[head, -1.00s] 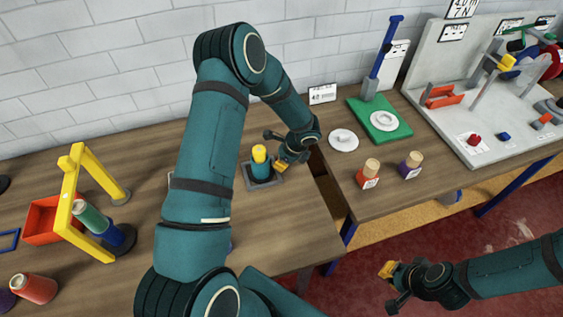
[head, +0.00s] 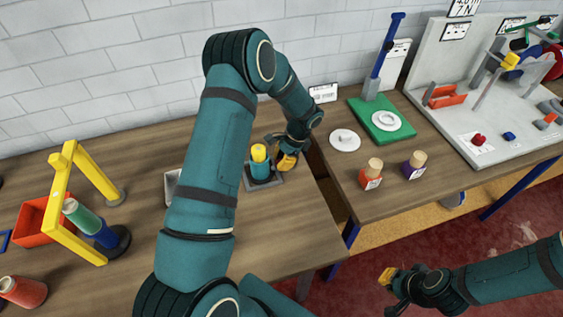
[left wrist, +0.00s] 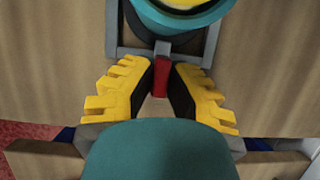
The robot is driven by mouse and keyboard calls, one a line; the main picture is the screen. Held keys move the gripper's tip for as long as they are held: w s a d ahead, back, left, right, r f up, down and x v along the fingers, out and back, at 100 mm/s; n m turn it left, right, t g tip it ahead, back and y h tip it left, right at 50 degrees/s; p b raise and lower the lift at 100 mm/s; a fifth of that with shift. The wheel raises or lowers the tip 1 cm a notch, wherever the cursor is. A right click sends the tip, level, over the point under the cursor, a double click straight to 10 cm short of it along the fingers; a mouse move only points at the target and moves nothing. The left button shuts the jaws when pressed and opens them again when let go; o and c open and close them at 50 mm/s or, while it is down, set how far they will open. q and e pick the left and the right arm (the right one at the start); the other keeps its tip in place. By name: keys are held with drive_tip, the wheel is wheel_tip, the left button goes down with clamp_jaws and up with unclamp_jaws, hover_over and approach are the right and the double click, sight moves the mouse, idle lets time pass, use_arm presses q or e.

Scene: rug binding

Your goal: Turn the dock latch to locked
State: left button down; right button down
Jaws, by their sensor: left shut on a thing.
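The dock (head: 249,185) is a grey square frame on the left table near its right end. A teal cylinder with a yellow top (head: 259,154) stands upright in it. My left gripper (head: 287,161) is low at the dock's right side. In the left wrist view, a small red latch lever (left wrist: 161,76) points out from the grey frame (left wrist: 112,28), and the yellow fingers (left wrist: 162,88) are shut on it. The lever is hidden by the gripper in the head view. My right gripper (head: 388,277) hangs over the red floor, away from the tables; its finger gap is unclear.
A yellow arch (head: 62,190) and a red bin (head: 32,212) stand at the left. A gap separates the two tables. The right table holds two spools (head: 414,166), a white disc (head: 345,140) and a green board (head: 366,112). Brick wall stands behind.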

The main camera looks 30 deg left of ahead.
use_arm(q)
drive_tip(key=shift+s+n, duration=0.1)
drive_tip(key=shift+n, duration=0.2)
drive_tip(key=c, duration=1)
unclamp_jaws()
drive_tip(key=v, duration=1.2)
drive_tip(key=shift+a, duration=0.1)
drive_tip(key=shift+f, duration=0.1)
